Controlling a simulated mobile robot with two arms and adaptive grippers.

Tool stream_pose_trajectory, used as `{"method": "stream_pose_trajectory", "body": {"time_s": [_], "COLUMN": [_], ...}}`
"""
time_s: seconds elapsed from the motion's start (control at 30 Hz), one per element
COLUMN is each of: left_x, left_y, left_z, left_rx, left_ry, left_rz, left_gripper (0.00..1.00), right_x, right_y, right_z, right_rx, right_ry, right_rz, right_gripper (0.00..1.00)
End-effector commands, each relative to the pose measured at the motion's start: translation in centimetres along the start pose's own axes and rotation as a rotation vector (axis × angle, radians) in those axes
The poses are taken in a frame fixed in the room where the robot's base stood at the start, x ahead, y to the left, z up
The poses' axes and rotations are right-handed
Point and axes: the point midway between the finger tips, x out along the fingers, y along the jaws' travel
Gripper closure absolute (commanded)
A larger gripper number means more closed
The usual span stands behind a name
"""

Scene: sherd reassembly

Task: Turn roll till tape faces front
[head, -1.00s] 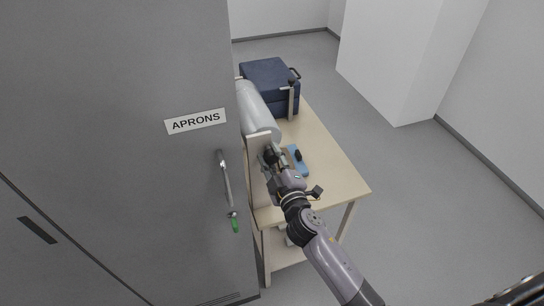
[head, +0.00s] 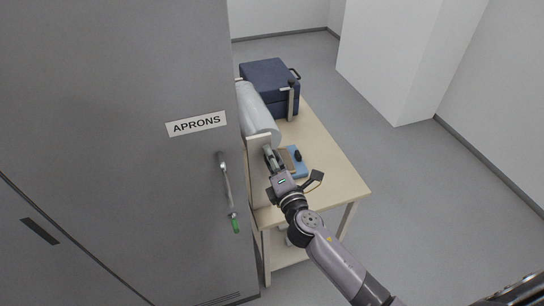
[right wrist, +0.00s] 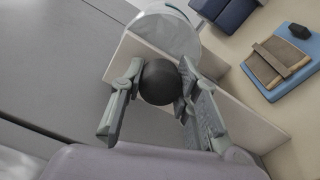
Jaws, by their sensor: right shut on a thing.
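The roll (head: 257,112) is a pale, glossy cylinder lying on a wooden stand on the table, beside the grey cabinet. Its round end (right wrist: 168,30) shows in the right wrist view behind the stand's end board (right wrist: 135,62). A black round knob (right wrist: 158,82) sits in front of that board. My right gripper (head: 270,158) is shut on the knob, with a finger on each side in the right wrist view (right wrist: 157,88). I cannot make out the tape on the roll in either view. My left gripper is not in view.
A grey cabinet (head: 120,120) marked APRONS, with a handle (head: 226,185), stands close on the left. A navy case (head: 268,80) is at the table's far end. A blue board (right wrist: 290,62) with a wooden piece lies right of the stand.

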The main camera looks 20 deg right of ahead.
Motion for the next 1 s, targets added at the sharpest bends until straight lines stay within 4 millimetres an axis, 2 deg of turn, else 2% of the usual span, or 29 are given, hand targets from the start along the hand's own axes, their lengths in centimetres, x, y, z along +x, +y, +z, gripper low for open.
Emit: {"method": "stream_pose_trajectory", "body": {"time_s": [0.2, 0.5, 1.0], "left_x": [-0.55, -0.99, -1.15], "left_y": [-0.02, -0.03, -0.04], "left_z": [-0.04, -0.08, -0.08], "left_rx": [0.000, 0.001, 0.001], "left_ry": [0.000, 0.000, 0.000], "left_rz": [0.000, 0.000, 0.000], "left_gripper": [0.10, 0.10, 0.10], "right_x": [-0.01, -0.02, -0.04], "right_y": [0.00, -0.04, -0.17], "right_z": [-0.04, -0.05, -0.10], "right_rx": [-0.186, -0.365, -0.444], "right_ry": [0.003, 0.003, 0.003], "right_rz": [-0.001, -0.001, -0.002], "right_gripper": [0.99, 0.99, 0.99]}}
